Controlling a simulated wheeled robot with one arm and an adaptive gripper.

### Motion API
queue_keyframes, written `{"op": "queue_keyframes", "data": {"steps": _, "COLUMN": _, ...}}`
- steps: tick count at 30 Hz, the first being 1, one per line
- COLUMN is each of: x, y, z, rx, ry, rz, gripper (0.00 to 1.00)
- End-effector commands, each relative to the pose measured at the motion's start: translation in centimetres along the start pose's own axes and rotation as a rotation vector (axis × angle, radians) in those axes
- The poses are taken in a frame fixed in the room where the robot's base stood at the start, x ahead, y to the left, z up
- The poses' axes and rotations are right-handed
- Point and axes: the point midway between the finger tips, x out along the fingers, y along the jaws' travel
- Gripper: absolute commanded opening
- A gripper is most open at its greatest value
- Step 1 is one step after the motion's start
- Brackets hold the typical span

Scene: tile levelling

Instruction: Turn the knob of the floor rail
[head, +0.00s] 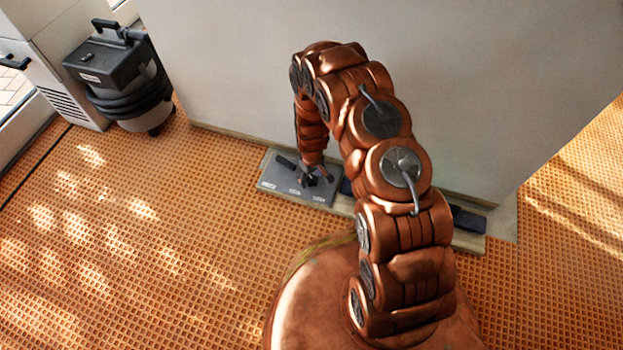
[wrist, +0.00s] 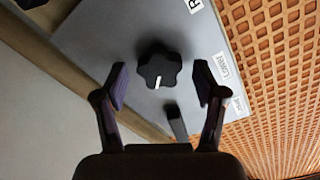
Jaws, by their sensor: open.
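A black lobed knob (wrist: 159,67) with a white pointer mark sits on a grey plate (wrist: 100,38) in the wrist view. In the head view the grey plate (head: 327,197) lies on the floor rail (head: 345,207) by the wall, and the knob is largely hidden under my gripper. My gripper (wrist: 162,82) is open, with one finger on each side of the knob and apart from it. It also shows in the head view (head: 309,180), over the plate. A short black bar (wrist: 176,122) stands on the plate near the knob. White labels (wrist: 228,70) run along the plate's edge.
A grey wall (head: 240,70) rises right behind the rail. A black and grey vacuum-like machine (head: 120,80) stands at the far left, next to a white cabinet (head: 60,60). The orange grid floor (head: 140,250) is clear at the left.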

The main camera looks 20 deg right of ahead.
Motion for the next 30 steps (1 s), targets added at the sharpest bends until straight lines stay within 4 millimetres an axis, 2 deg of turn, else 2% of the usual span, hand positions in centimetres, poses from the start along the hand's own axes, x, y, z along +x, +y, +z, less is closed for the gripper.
{"op": "queue_keyframes", "data": {"steps": 8, "x": 0.19, "y": 0.01, "z": 0.04, "rx": 0.001, "ry": 0.000, "rz": 0.000, "gripper": 0.69}}
{"op": "queue_keyframes", "data": {"steps": 25, "x": 0.19, "y": 0.01, "z": 0.06, "rx": 0.001, "ry": -0.001, "rz": 0.000, "gripper": 0.10}}
{"op": "queue_keyframes", "data": {"steps": 30, "x": -0.02, "y": -0.04, "z": 0.10, "rx": -0.019, "ry": -0.002, "rz": -0.001, "gripper": 0.10}}
